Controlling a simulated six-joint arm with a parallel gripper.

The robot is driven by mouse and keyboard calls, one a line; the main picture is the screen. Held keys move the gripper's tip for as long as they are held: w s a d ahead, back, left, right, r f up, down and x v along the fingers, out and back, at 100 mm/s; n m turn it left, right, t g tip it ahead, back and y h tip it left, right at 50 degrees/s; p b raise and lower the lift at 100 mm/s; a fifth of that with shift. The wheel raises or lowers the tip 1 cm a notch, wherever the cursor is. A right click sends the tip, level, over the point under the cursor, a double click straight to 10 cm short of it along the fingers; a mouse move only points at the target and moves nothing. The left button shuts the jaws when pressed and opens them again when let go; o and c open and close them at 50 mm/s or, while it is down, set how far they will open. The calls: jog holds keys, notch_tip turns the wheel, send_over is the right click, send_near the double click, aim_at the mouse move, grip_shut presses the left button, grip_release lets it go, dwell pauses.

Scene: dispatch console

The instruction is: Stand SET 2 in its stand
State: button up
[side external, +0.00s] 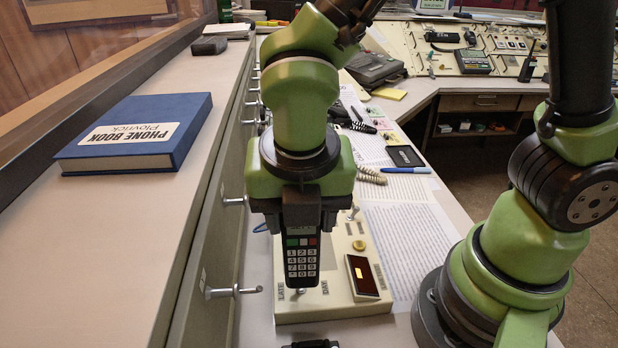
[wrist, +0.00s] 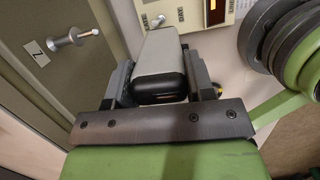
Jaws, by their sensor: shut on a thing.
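My gripper (side external: 300,198) is shut on a dark handset (side external: 301,258) with a keypad, a small screen, and green and red keys. The handset hangs upright, keypad toward the side camera, in front of or over a cream control panel. I cannot read a SET 2 label on it. In the wrist view, the handset (wrist: 162,66) sits between the two jaws, showing a pale body and a rounded black end. A dark object (side external: 311,344) is cut off at the bottom of the side view; I cannot tell whether it is the stand.
The cream panel (side external: 345,306) has switches and a red display (side external: 362,277). Drawer fronts with metal knobs (side external: 234,291) rise close on the left. A blue phone book (side external: 140,130) lies on the ledge above. Papers (side external: 408,240), a blue pen (side external: 407,170) and a cord lie behind.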

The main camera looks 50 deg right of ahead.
jog(key=s+a+f+n+y, duration=0.3)
jog(key=s+a+n, duration=0.3)
jog(key=n, duration=1.2)
jog(key=shift+s+a+f+n+y, duration=0.3)
jog(key=shift+s+f+y, duration=0.1)
jog(key=shift+s, duration=0.15)
jog(key=shift+x, duration=0.8)
dwell(0.7)
jog(key=shift+s+d, duration=0.1)
jog(key=shift+d, duration=0.05)
dwell(0.7)
